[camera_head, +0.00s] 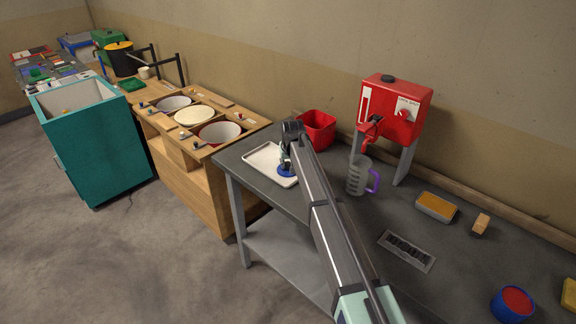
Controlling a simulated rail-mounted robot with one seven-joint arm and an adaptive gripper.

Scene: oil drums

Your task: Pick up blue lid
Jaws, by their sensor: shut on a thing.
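A small round blue lid (286,171) shows at the right side of a white tray (261,156) on the dark grey table. My gripper (285,163) is directly above the lid and shut on it, with the fingers pointing down. My arm hides part of the gripper and the fingertips are too small to see clearly. I cannot tell whether the lid touches the tray or is slightly above it.
A red bin (317,129) stands behind my gripper. A red dispenser (393,108) and a clear jug with a purple handle (359,176) stand to the right. A blue container with red contents (513,303) is at front right. A wooden bench (190,182) adjoins the table's left.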

